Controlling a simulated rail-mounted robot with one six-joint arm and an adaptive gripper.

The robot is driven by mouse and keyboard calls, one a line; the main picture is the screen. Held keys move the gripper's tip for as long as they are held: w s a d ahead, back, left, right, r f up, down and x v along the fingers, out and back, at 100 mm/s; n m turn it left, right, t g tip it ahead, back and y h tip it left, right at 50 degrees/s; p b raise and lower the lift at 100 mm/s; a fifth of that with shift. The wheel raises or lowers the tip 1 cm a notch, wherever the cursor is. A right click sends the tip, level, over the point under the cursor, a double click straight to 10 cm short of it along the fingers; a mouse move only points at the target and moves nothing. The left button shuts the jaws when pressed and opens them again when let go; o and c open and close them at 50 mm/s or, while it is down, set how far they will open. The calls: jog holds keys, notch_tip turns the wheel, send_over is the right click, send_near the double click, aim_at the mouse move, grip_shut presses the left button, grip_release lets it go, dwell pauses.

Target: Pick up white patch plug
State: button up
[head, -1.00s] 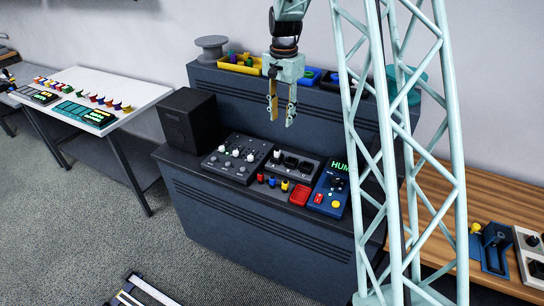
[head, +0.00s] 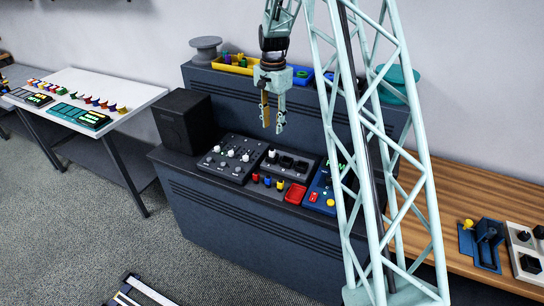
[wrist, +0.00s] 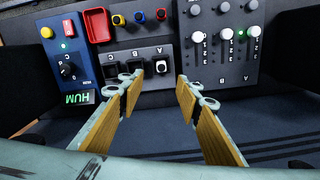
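The white patch plug (head: 272,153) stands at socket A, the left one of the row on a dark patch panel (head: 301,172). In the wrist view the plug (wrist: 161,67) shows beyond and between my fingertips, and the letters appear upside down. My gripper (head: 272,127) points down above the console, apart from the plug. Its two fingers with tan pads are spread and empty, as the wrist view (wrist: 160,84) also shows.
A mixer with white knobs (head: 232,158) sits left of the panel. Red, blue and yellow plugs (head: 267,181), a red tray (head: 295,194) and a blue HUM box (head: 322,196) lie in front and right. A black speaker (head: 184,121) stands left.

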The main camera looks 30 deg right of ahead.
send_over(272, 149)
notch_tip(272, 149, down, 8)
jog(key=shift+s+d+f, duration=0.1)
jog(key=shift+s+f, duration=0.05)
dwell(0.4)
jog(key=shift+f, duration=0.2)
jog(key=shift+f, duration=2.45)
jog(key=c, duration=0.9)
jog(key=shift+c, duration=0.2)
jog(key=shift+r, duration=0.2)
